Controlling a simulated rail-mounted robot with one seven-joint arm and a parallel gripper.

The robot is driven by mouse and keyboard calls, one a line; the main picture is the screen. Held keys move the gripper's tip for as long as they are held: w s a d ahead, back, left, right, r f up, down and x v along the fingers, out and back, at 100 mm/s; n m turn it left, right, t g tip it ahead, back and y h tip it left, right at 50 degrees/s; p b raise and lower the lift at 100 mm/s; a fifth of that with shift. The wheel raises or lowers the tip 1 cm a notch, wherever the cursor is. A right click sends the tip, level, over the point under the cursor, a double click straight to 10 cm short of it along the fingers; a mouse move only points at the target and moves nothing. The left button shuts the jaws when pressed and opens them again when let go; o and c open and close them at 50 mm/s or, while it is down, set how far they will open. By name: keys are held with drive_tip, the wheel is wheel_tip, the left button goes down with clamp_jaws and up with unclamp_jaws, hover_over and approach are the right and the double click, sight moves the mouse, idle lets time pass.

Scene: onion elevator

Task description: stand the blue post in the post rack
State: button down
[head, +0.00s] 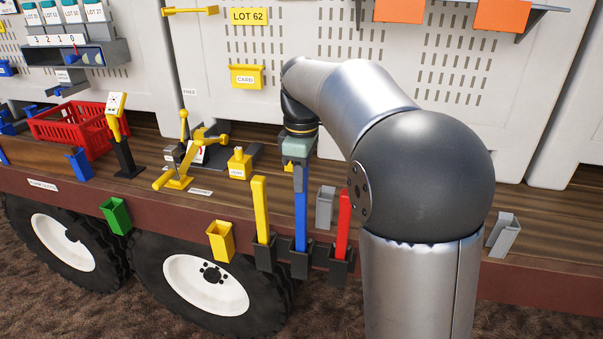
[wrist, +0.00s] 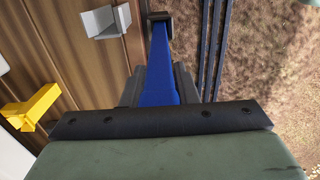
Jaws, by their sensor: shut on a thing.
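The blue post (head: 301,218) stands upright at the middle socket of the dark post rack (head: 300,268). Its lower end meets the socket mouth; how deep it sits is hidden. A yellow post (head: 262,210) stands in the socket to its left and a red post (head: 343,224) in the one to its right. My gripper (head: 300,178) is above the rack, shut on the upper part of the blue post. In the wrist view the blue post (wrist: 160,72) runs away from my gripper (wrist: 158,92) to a dark socket at its far end.
A grey holder (head: 325,207) stands on the deck edge behind the rack, close to the red post. A yellow holder (head: 220,242) and a green holder (head: 116,215) hang left of the rack. A yellow lever device (head: 182,165) and a red crate (head: 75,128) are farther left.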

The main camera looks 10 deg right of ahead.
sight(302, 202)
drive_tip(key=shift+f+b, duration=2.15)
drive_tip(key=shift+f, duration=1.4)
drive_tip(key=c, duration=1.1)
unclamp_jaws()
drive_tip(key=shift+o, duration=0.2)
wheel_tip(302, 202, up, 17)
drive_tip(key=shift+r+p, duration=0.1)
drive_tip(key=shift+p, duration=0.55)
drive_tip(key=s+f+m, duration=1.2)
drive_tip(key=s+f, duration=1.4)
drive_tip(key=f, duration=0.1)
drive_tip(key=shift+s+t, duration=0.3)
drive_tip(key=shift+s, duration=0.1)
drive_tip(key=shift+a, duration=0.1)
